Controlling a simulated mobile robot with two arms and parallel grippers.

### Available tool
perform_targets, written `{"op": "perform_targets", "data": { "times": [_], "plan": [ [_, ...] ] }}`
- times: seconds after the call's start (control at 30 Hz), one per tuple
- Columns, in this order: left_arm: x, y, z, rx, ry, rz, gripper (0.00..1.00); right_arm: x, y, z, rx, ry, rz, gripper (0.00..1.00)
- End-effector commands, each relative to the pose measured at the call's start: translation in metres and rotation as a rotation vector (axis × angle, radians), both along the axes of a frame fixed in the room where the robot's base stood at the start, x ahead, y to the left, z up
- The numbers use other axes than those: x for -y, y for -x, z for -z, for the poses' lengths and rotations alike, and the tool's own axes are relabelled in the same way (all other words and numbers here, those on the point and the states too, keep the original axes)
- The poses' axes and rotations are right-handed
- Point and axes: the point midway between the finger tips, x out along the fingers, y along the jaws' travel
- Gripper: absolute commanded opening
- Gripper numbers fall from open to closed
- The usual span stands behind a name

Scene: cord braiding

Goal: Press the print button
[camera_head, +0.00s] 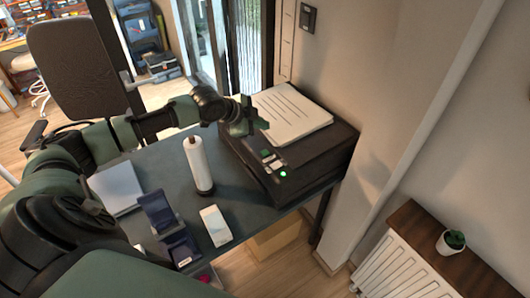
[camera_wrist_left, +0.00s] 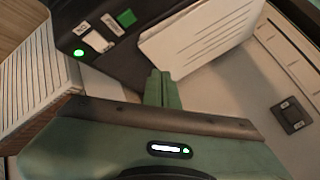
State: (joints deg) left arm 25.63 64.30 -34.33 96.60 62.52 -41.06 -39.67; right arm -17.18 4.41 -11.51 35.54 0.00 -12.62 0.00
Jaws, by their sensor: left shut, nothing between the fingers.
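The dark printer (camera_head: 325,165) sits at the right end of the desk with a stack of lined paper (camera_head: 288,113) on top. Its front panel has a green square button (camera_head: 264,154), a pale screen or key and a lit round green light (camera_head: 283,174). In the left wrist view the green square (camera_wrist_left: 126,18), pale key (camera_wrist_left: 99,41) and green light (camera_wrist_left: 79,53) show at the upper left. My left gripper (camera_head: 250,122) is shut and empty, above the printer's left part behind the panel. Its fingers (camera_wrist_left: 161,88) show near the paper and apart from the green square.
A white roll on a holder (camera_head: 198,165) stands on the desk (camera_head: 240,200) left of the printer. A dark blue stand (camera_head: 158,212), a white box (camera_head: 215,225) and a paper stack (camera_head: 117,188) are nearby. The wall (camera_head: 375,70) is close behind the printer.

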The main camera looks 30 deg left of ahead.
Motion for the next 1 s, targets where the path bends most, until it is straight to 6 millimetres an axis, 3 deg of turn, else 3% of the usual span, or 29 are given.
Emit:
{"op": "perform_targets", "data": {
  "times": [0.33,0.73,1.0],
  "plan": [
    [0.001,0.0,0.016,-0.001,0.0,0.001,0.0,0.0,0.0,0.015,-0.001,0.001,0.001,0.0],
    [0.0,0.001,0.07,-0.001,0.0,0.0,0.0,0.003,0.001,0.072,0.0,0.003,0.0,0.0],
    [0.0,0.0,0.088,-0.002,0.0,0.001,0.0,0.004,0.001,0.077,-0.001,0.004,0.0,0.0]
  ]
}}
